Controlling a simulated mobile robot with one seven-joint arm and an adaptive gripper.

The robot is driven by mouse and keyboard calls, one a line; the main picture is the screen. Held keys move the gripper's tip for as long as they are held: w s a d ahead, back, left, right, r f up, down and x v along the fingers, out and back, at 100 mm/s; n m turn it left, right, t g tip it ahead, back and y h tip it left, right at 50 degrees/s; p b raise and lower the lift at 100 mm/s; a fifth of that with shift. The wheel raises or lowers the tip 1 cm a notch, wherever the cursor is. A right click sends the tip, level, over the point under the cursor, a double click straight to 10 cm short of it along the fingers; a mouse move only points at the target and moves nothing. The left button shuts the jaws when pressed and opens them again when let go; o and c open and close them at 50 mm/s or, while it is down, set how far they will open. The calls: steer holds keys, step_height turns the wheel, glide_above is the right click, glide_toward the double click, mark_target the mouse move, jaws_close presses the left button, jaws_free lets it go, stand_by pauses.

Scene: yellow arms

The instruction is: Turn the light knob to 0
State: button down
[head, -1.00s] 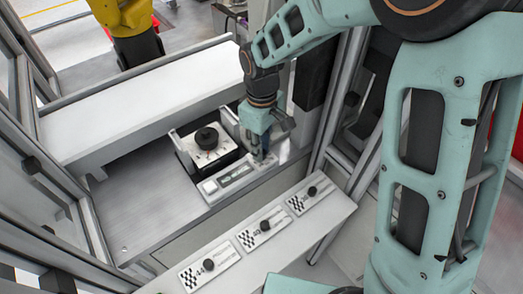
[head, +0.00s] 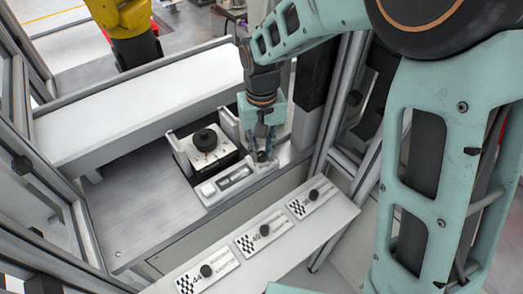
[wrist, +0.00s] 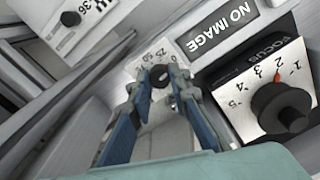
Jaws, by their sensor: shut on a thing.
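The light knob (wrist: 159,74) is a small dark round knob on a white plate (wrist: 145,60) with printed numbers such as 25 and 50, in the upper middle of the wrist view. My gripper (wrist: 161,80) points down at the plate, with its two blue fingers shut on the knob from both sides. The fingertips cover part of the scale, so I cannot tell which number the knob points to. In the head view my gripper (head: 263,152) is at the right end of the grey panel, and its fingers mostly hide the knob.
A larger black focus knob (wrist: 283,106) on a white box stands beside my gripper; it also shows in the head view (head: 205,139). A small "NO IMAGE" display (wrist: 222,31) lies nearby. Several plates with black knobs lie along the front ledge (head: 335,222). A metal frame post (head: 335,100) stands close on the right.

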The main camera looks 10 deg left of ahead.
mark_target(262, 154)
stand_by(0.4)
steer(key=c, duration=1.8)
jaws_free()
steer(key=shift+r, duration=0.1)
step_height(262, 154, up, 12)
steer(key=shift+d, duration=0.1)
